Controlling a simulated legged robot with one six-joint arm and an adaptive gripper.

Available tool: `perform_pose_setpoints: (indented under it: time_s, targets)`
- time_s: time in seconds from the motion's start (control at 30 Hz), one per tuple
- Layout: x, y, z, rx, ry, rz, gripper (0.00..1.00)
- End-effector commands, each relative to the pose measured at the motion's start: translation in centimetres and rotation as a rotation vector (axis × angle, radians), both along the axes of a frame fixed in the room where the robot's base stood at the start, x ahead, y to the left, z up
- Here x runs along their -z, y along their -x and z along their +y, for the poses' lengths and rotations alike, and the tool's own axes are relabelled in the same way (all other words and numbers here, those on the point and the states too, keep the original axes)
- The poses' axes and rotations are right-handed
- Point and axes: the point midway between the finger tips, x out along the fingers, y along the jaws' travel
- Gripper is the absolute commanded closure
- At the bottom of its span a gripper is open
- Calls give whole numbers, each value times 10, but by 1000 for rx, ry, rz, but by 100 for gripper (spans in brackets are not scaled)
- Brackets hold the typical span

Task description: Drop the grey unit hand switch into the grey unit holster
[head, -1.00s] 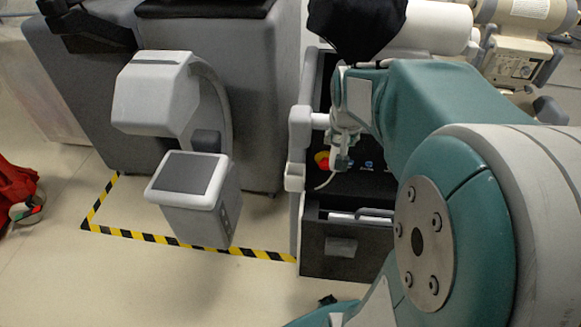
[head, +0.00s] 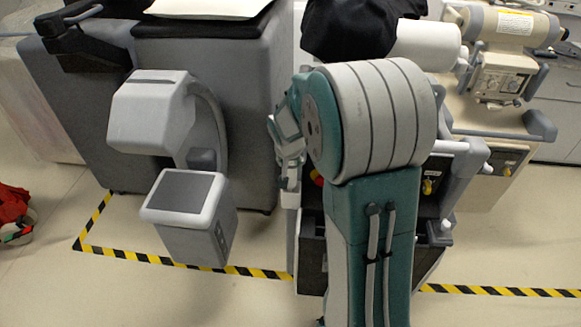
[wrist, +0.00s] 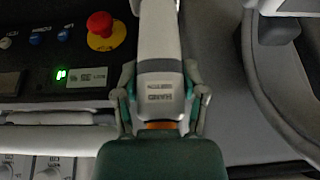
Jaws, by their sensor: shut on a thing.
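My gripper (head: 287,160) is at the left edge of the dark cart in the head view. In the wrist view my gripper (wrist: 161,98) has its fingers closed on both sides of a pale grey piece with small dark lettering, the hand switch (wrist: 158,90). An orange part shows at its lower end. A light grey holder on the cart's left post, apparently the holster (head: 289,199), shows just below my gripper in the head view. Its opening is hidden, and I cannot tell whether the switch touches it.
The cart's black panel with a red stop button (wrist: 100,28) lies left of the gripper in the wrist view. A grey covered unit with a screen head (head: 180,195) stands left in the head view. Striped tape (head: 255,272) marks the floor. A black cover (head: 350,28) lies above.

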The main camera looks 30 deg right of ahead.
Motion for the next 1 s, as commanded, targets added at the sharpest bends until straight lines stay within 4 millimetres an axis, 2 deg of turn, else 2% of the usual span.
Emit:
perform_pose_setpoints:
  time_s: [0.03,0.13,0.9,0.93,1.0]
  targets:
    - [10,1,0,1,-2,4,99]
    - [21,1,0,1,-1,3,99]
    - [32,1,-1,2,-1,0,99]
    - [32,1,-1,2,-1,0,41]
    - [32,1,-1,2,-1,0,11]
